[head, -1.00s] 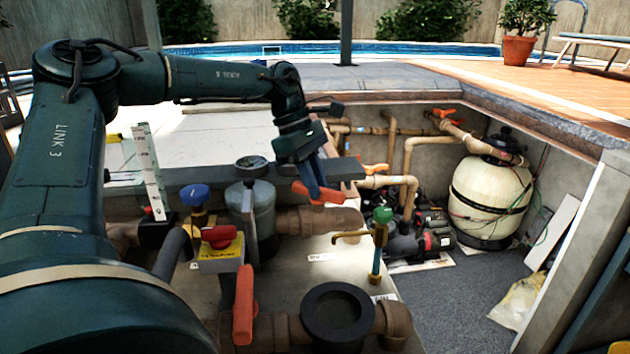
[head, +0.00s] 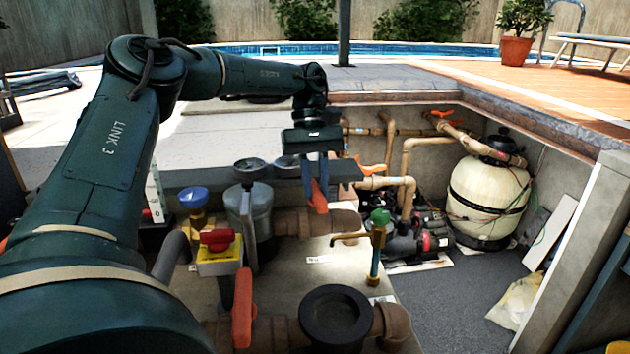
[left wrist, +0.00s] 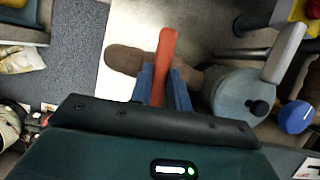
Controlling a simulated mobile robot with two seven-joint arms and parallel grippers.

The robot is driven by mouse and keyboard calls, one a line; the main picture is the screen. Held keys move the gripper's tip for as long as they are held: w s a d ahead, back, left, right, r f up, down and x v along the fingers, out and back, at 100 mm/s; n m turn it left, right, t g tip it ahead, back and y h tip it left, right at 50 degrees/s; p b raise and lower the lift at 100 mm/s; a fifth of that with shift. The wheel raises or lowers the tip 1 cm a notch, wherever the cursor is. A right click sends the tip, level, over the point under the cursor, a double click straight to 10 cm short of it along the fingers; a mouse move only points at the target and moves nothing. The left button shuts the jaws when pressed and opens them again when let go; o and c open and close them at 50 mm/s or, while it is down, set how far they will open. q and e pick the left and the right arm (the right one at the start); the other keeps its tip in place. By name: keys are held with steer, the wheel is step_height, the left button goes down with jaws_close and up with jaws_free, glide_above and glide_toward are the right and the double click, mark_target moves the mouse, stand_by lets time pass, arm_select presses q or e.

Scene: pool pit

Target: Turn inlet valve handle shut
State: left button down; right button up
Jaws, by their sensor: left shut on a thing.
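My left gripper (head: 316,184) is shut on an orange valve handle (head: 319,203) above a brown pipe (head: 343,221), beside the grey filter housing. In the left wrist view the handle (left wrist: 167,45) stands between the blue fingers of my left gripper (left wrist: 163,78). There it lies crosswise over the brown pipe (left wrist: 124,60). The fingers cover part of the handle, and the valve body under it is hidden. No label on this valve can be read. My right gripper is not in view.
The grey housing (head: 262,216) with gauges stands close left of the gripper. A green tap (head: 380,217) stands to the right. A red knob (head: 219,239) on a yellow box and another orange handle (head: 244,309) are nearer.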

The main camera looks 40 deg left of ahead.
arm_select(q)
steer(key=shift+m, duration=0.5)
steer(key=c, duration=1.3)
jaws_free()
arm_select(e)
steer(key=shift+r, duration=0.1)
arm_select(q)
steer(key=shift+r, duration=0.15)
steer(key=shift+w+p+v, duration=0.2)
steer(key=shift+p+v, duration=1.9)
steer(key=shift+v, duration=4.35)
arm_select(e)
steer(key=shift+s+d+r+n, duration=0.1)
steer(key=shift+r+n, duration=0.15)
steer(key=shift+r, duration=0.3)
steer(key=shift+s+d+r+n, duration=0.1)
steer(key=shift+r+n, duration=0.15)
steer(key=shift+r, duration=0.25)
arm_select(q)
steer(key=shift+d, duration=0.2)
